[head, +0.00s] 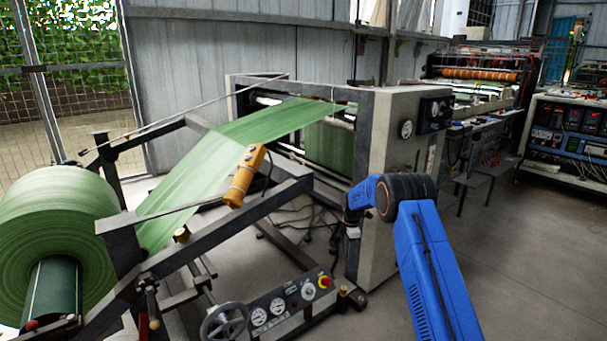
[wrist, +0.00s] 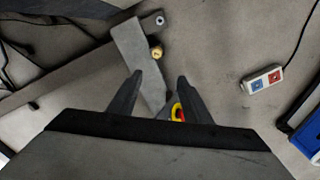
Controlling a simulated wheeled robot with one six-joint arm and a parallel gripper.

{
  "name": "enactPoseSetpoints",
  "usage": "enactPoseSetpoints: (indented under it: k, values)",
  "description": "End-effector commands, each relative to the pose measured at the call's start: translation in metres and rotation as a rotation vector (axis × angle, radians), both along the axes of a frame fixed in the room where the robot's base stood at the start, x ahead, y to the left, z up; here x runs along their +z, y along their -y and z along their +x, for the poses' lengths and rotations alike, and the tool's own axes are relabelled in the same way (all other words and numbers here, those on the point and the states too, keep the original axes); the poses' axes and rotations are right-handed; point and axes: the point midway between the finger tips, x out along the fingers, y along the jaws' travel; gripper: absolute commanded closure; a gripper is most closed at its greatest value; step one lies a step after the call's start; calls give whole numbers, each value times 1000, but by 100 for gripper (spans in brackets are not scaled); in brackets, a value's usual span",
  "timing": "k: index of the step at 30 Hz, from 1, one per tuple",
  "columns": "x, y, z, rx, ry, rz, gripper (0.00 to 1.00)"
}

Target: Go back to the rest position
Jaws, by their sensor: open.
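My gripper (wrist: 160,85) shows in the wrist view with its two dark fingers apart and nothing between the tips. It points down over the machine's lower frame and the concrete floor. A red and yellow stop button (wrist: 178,113) shows low between the fingers, partly covered by the right one. In the head view my blue arm reaches up from the lower right and bends left in front of the machine's pale side cabinet (head: 383,150). The fingers cannot be made out clearly there.
A control panel with gauges and the stop button (head: 324,282) stands low beneath the arm's end. A white switch box (wrist: 262,79) shows on the right. Floor (head: 530,250) at right is clear.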

Motion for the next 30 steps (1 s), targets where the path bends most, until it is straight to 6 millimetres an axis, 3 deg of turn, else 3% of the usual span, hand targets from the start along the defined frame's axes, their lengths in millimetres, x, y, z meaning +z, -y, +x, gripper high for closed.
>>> enactPoseSetpoints:
  k: [1, 3, 12, 21, 30]
  values:
    - [23, 2, -6, -29, 11, 2, 55]
    - [49, 4, -16, -73, 22, 4, 55]
    - [151, 13, -69, -260, 64, 17, 55]
    - [238, 21, -136, -445, 105, 38, 55]
    - [308, 30, -215, -631, 145, 67, 55]
